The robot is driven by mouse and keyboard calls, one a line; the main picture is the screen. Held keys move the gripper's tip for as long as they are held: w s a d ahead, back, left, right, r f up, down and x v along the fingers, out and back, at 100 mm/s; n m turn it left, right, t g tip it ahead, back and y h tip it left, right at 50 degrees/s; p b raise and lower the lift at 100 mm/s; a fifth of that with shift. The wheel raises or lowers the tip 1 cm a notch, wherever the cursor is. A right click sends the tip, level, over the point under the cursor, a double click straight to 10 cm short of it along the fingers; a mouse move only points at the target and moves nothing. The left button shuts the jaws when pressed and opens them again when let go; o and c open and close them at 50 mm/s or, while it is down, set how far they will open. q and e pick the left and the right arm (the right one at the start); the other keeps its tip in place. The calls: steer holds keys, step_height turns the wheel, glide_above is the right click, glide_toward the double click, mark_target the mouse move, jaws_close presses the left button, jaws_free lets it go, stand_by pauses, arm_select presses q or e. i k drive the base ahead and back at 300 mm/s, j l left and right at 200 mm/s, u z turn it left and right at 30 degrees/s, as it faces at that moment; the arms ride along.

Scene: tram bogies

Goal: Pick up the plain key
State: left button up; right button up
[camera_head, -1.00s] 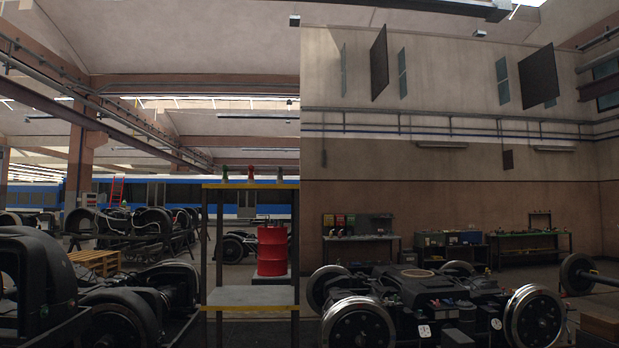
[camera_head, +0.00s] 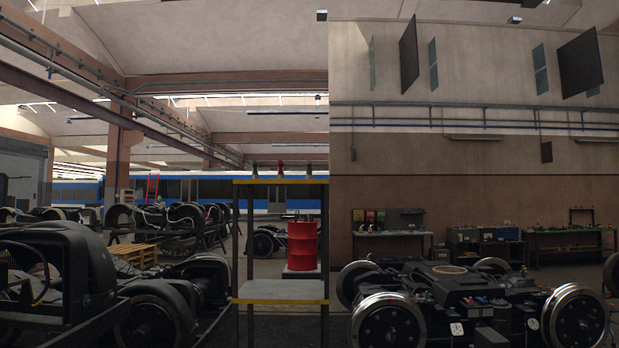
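I cannot make out a plain key anywhere in the head view. A metal shelf rack (camera_head: 281,291) with yellow edges stands near the middle. A few small green and red items (camera_head: 281,167) stand on its top board, too small to tell what they are. Its lower grey board looks bare. Neither of my grippers is in view.
A tram bogie (camera_head: 470,295) with large wheels stands at the right front, and dark bogie parts (camera_head: 70,270) fill the left front. A red drum (camera_head: 302,246) stands behind the rack. Workbenches (camera_head: 391,244) line the back wall. A wooden pallet (camera_head: 133,252) lies at the left.

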mark_target(308, 175)
steer(key=i+z, duration=0.35)
steer(key=i, duration=2.75)
